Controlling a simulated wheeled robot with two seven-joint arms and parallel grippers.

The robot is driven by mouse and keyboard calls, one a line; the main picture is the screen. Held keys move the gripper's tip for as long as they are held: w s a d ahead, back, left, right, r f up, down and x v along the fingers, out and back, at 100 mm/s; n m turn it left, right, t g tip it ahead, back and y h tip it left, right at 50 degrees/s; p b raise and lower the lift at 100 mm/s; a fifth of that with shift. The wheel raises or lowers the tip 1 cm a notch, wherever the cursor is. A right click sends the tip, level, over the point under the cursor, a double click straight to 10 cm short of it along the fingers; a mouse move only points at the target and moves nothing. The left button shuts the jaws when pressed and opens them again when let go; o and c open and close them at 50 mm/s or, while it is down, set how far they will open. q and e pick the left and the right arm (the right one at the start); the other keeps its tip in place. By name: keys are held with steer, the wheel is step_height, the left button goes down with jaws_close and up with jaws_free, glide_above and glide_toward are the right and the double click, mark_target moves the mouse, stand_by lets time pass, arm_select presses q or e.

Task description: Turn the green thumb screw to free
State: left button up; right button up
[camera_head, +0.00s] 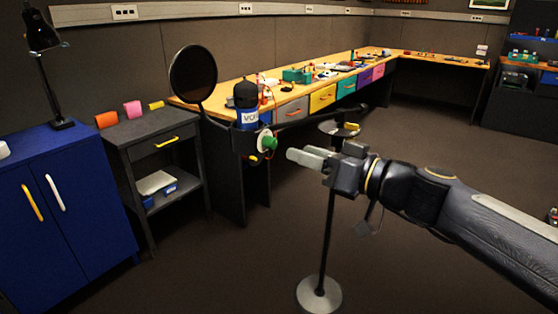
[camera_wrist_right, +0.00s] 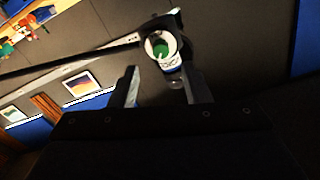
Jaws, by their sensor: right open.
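The green thumb screw (camera_head: 270,143) sits on the side of a round white mount, beside a blue-and-black microphone (camera_head: 247,117). In the right wrist view the green screw (camera_wrist_right: 160,48) shows inside a white ring, ahead of the gap between my two fingers. My right gripper (camera_head: 296,157) is just to the right of the screw and points at it. It is open and empty, and its fingers (camera_wrist_right: 160,76) appear apart from the screw. My left gripper is not in view.
The microphone hangs on a dark boom from a stand with a round base (camera_head: 319,295). A round black pop filter (camera_head: 193,73) stands left of it. A grey side table (camera_head: 150,131), blue cabinet (camera_head: 70,215) and long wooden workbench (camera_head: 225,95) lie behind. Floor at the front is mostly clear.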

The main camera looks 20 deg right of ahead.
mark_target(275, 144)
steer(key=x, duration=0.6)
steer(key=shift+w+a, duration=0.2)
steer(key=shift+a, duration=0.05)
jaws_close()
